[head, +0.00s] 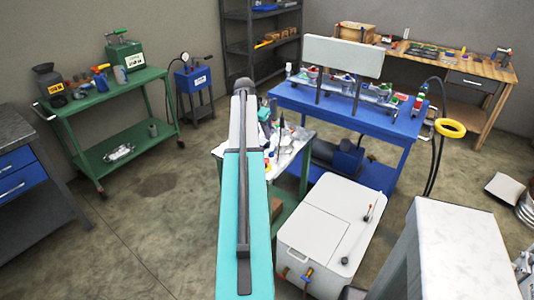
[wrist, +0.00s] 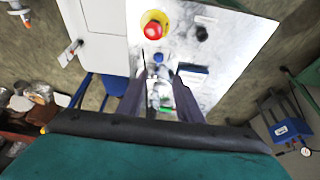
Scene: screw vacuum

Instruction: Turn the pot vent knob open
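In the wrist view my gripper (wrist: 159,84) points at a pale bench top, its two dark fingers apart with nothing seen held between them. A small blue knob (wrist: 158,58) on a grey fitting (wrist: 160,74) shows just beyond the fingertips, in the gap between them. I cannot tell for sure whether it is the pot vent knob. A red button (wrist: 153,30) on a yellow base and a black knob (wrist: 202,34) stand farther up on the same top. In the head view my teal arm covers part of this bench (head: 298,142), and my fingers cannot be made out.
A white chest (head: 325,225) stands right of my arm. Behind it is a blue table (head: 385,122) with several small fittings. A green cart (head: 110,92) stands at left, a wooden bench (head: 480,68) at back right. The floor at left (head: 130,230) is clear.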

